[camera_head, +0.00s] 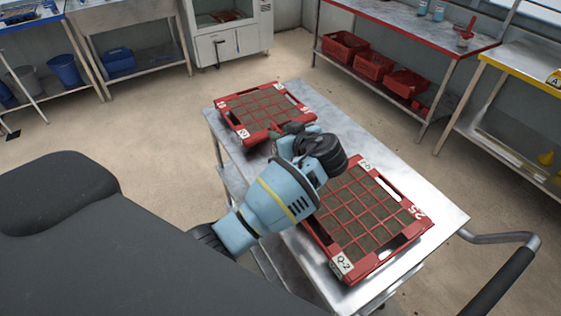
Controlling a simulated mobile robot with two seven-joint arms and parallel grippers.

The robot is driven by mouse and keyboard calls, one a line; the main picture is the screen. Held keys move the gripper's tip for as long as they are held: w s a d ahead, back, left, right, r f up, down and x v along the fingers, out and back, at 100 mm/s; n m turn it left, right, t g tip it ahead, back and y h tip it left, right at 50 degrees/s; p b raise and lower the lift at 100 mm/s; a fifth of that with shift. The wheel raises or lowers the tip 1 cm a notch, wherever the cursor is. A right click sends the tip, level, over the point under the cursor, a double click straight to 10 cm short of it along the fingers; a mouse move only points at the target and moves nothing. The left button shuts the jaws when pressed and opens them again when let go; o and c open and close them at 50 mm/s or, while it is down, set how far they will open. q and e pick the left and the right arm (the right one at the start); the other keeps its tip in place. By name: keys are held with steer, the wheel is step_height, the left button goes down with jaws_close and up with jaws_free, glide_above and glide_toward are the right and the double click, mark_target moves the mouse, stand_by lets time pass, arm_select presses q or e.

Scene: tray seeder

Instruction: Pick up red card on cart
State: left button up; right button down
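I see no separate red card on the metal cart (440,208). Two red gridded trays with brown-filled cells and white labels lie flat on it. The far red tray (246,134) is at the cart's far left end. The near red tray (352,276) is at the near right, with a label reading Q-2. My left arm reaches over the cart between them. My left gripper (290,129) is at the near right edge of the far tray; its dark fingers are small and partly hidden by the wrist, so contact and opening are unclear. My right gripper is out of view.
The cart's black-gripped handle (500,284) sticks out at the lower right. A red-edged bench (400,28) with red bins below stands behind, and a yellow-edged table (510,78) at the right. Blue bins (66,70) stand at the left. Open floor surrounds the cart.

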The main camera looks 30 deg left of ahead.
arm_select(q)
steer(key=shift+w+a+f, duration=0.1)
steer(key=shift+a+f, duration=0.1)
steer(key=shift+c, duration=0.3)
jaws_close()
